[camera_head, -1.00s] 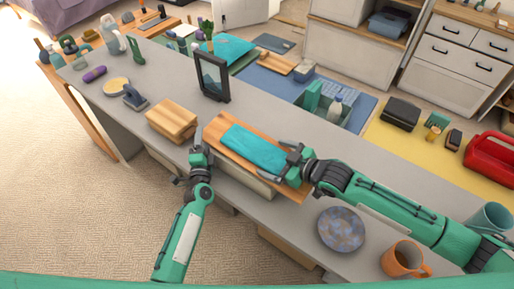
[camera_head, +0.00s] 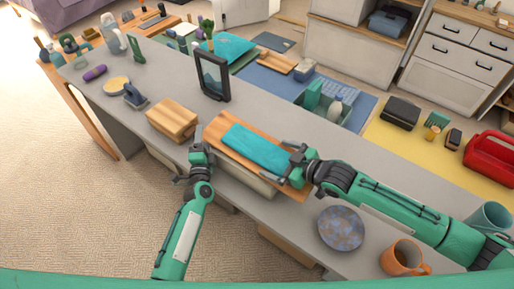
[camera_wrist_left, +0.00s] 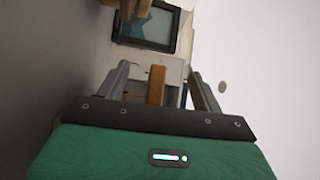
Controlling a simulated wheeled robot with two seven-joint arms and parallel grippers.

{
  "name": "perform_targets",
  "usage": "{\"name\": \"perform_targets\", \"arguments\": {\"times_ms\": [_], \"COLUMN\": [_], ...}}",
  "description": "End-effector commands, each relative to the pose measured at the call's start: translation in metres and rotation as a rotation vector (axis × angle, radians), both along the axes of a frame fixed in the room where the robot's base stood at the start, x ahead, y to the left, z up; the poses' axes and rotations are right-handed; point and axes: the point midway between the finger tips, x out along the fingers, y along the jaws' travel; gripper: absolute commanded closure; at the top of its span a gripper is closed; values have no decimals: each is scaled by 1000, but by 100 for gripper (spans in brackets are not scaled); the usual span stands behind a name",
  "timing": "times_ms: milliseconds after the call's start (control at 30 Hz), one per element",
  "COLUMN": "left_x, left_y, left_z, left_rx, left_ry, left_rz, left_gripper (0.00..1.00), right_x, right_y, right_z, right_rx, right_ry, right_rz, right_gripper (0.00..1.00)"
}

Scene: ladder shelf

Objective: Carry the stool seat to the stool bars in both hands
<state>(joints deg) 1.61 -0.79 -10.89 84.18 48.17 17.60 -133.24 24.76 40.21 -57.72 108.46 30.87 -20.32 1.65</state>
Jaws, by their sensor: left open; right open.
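The stool seat appears to be the wooden board (camera_head: 221,128) with a teal pad (camera_head: 255,148) on top, lying over the near edge of the grey counter. My left gripper (camera_head: 200,152) is open at the board's left end. In the left wrist view a narrow wooden piece (camera_wrist_left: 156,84), probably the board's end, shows between its spread fingers (camera_wrist_left: 160,75); contact cannot be told. My right gripper (camera_head: 289,164) is open at the board's right end, its fingers on either side of it. I cannot clearly pick out the stool bars.
A wooden block stack (camera_head: 171,119) stands left of the board, and a dark picture frame (camera_head: 212,76) behind it. A speckled plate (camera_head: 341,228) and an orange mug (camera_head: 403,257) sit at the right.

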Motion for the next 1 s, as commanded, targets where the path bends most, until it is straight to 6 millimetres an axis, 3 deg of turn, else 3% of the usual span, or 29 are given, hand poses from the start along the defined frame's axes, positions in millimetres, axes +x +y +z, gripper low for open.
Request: {"name": "perform_targets", "arguments": {"times_ms": [633,733,933,1000], "left_x": [0,0,0,0], "left_y": [0,0,0,0], "left_z": [2,2,2,2], "left_rx": [0,0,0,0], "left_ry": [0,0,0,0], "left_rz": [0,0,0,0], "left_gripper": [33,15,15,1], "right_x": [-3,-3,-2,-3], "right_y": [-8,-8,-8,-8], "right_z": [-5,-5,-6,-6], "right_rx": [-11,-11,-11,-11], "right_ry": [6,6,6,6], "right_rz": [-3,-3,-3,-3], "right_gripper": [0,0,0,0]}}
